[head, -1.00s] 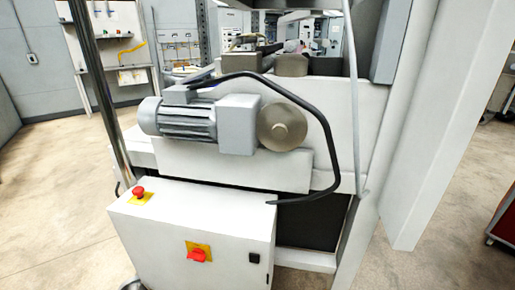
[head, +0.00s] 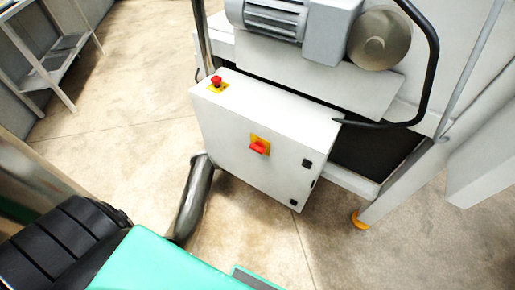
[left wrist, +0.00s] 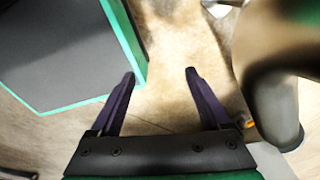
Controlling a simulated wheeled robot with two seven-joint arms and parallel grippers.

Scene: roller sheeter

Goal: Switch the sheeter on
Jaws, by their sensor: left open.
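The sheeter's white control box (head: 225,133) is near the middle of the head view. A red rotary switch (head: 258,148) on a yellow plate sits on its front face. A red mushroom button (head: 216,80) on a yellow plate is on its top. My left gripper (left wrist: 160,75) shows in the left wrist view with its two dark fingers apart and nothing between them, above bare floor. It is not seen in the head view, and neither the switch nor the box can be made out in the left wrist view. My right gripper is not in view.
The motor (head: 272,17) and a round metal disc (head: 379,40) are above the box. A black curved bar (head: 431,70) passes on the right. A grey shelf unit (head: 58,58) stands at the far left. The floor (head: 130,110) left of the box is clear.

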